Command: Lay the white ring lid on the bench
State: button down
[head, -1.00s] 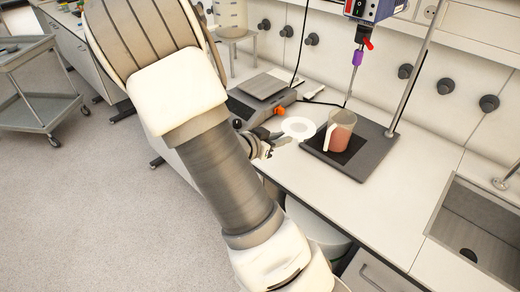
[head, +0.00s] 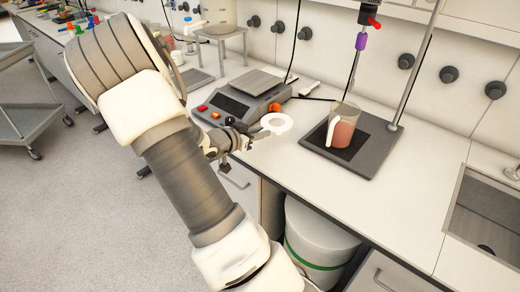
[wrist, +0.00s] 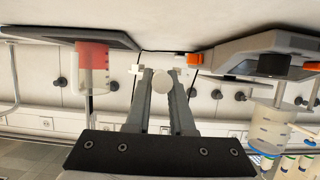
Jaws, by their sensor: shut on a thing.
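My gripper (head: 260,132) is shut on the lid's near left side. In the wrist view, which is upside down, my fingers (wrist: 163,78) reach up to the lid (wrist: 138,70), seen nearly edge-on and partly hidden by the fingers.
A beaker of reddish juice (head: 343,128) stands on a dark stirrer plate (head: 375,160) to the right of the lid. A sink (head: 490,215) is at far right. The bench front right of my gripper is clear.

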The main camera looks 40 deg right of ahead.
aim_at(260, 152)
jog(key=shift+f+b, duration=0.55)
jog(key=shift+f, duration=2.25)
jog(key=shift+f, duration=0.2)
jog(key=c, duration=0.8)
grip_release()
jog(key=shift+r, duration=0.1)
